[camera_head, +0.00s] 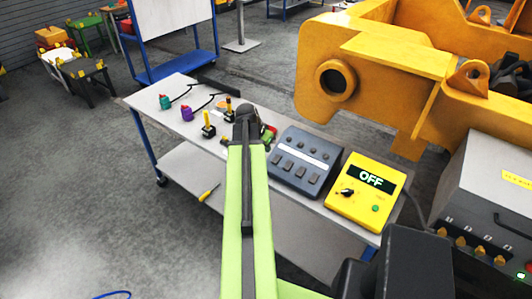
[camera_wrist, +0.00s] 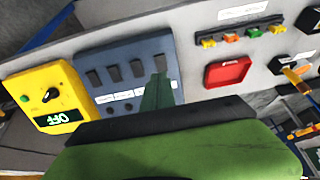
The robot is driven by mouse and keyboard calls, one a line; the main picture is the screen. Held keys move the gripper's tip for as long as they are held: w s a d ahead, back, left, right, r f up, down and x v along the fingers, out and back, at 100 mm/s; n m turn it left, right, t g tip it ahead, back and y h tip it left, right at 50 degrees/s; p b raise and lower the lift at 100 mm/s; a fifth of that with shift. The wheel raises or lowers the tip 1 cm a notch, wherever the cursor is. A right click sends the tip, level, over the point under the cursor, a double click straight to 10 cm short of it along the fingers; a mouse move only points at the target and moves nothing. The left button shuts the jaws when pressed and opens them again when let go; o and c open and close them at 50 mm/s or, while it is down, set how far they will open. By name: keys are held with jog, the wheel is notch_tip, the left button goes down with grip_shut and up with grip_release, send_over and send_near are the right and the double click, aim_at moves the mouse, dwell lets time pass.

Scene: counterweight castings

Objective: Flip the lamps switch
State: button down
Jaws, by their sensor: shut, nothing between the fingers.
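A blue-grey switch panel (camera_head: 305,160) lies on the cart's top, to the right of my gripper in the head view. It has a row of several dark rocker switches and a row of small round lamps. In the wrist view the panel (camera_wrist: 124,54) shows the rockers (camera_wrist: 114,73) with white label strips too small to read, so I cannot tell which is the lamps switch. My gripper (camera_head: 245,110) is shut and empty. In the wrist view its narrow fingers (camera_wrist: 158,92) overlap the panel near the end rocker (camera_wrist: 160,62); I cannot tell if they touch.
A yellow box (camera_head: 350,205) with a black knob, green button and OFF display stands right of the panel. A red tray (camera_wrist: 228,75) and colored clips (camera_wrist: 232,40) lie on the panel's other side. A large yellow casting (camera_head: 400,60) stands behind the cart.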

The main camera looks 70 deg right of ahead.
aim_at(274, 162)
jog(key=b+x, duration=1)
jog(key=x, duration=0.2)
jog(key=shift+w+a+f, duration=0.1)
jog(key=shift+a+f, duration=0.05)
